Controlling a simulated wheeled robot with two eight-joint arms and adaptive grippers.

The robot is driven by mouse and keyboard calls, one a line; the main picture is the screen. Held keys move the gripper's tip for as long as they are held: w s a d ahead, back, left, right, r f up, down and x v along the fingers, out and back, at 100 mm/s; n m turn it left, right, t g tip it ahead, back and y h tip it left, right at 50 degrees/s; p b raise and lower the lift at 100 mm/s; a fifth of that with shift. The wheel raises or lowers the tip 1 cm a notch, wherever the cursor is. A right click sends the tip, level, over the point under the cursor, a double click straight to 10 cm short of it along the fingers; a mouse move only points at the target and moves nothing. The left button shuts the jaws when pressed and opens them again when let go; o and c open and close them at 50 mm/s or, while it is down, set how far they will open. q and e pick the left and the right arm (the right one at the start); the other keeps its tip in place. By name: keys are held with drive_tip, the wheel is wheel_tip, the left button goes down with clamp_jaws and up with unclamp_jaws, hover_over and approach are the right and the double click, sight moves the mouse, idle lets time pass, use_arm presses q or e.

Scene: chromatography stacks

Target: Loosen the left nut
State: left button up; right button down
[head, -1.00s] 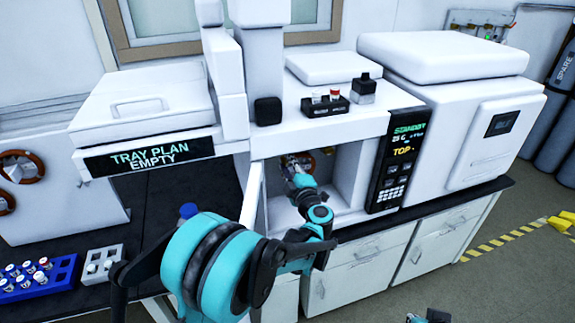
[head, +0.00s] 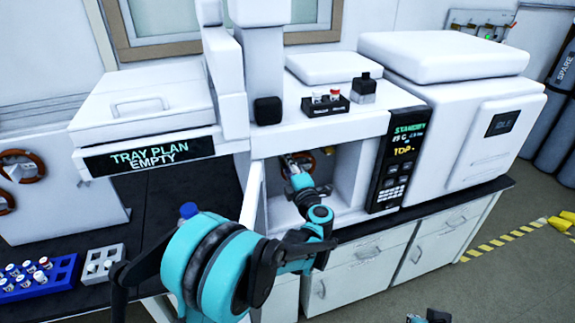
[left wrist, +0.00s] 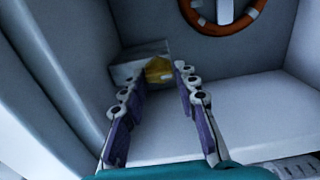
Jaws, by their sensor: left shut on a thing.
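The left nut (left wrist: 158,70) is a yellow, brass-coloured nut in front of a small grey block inside the open compartment. My left gripper (left wrist: 161,76) reaches into the compartment and is shut on this nut, one finger on each side. In the head view my left gripper (head: 292,162) is small and partly hidden by its own wrist, and the nut cannot be made out there.
The compartment (head: 346,178) has close side walls and a white floor. An orange ring (left wrist: 223,29) is on its back wall, right of the nut. A control panel (head: 394,165) stands to the right. A black vial holder (head: 325,111) sits on top.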

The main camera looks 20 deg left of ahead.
use_arm(q)
drive_tip(key=o, duration=1.1)
drive_tip(key=v, duration=1.2)
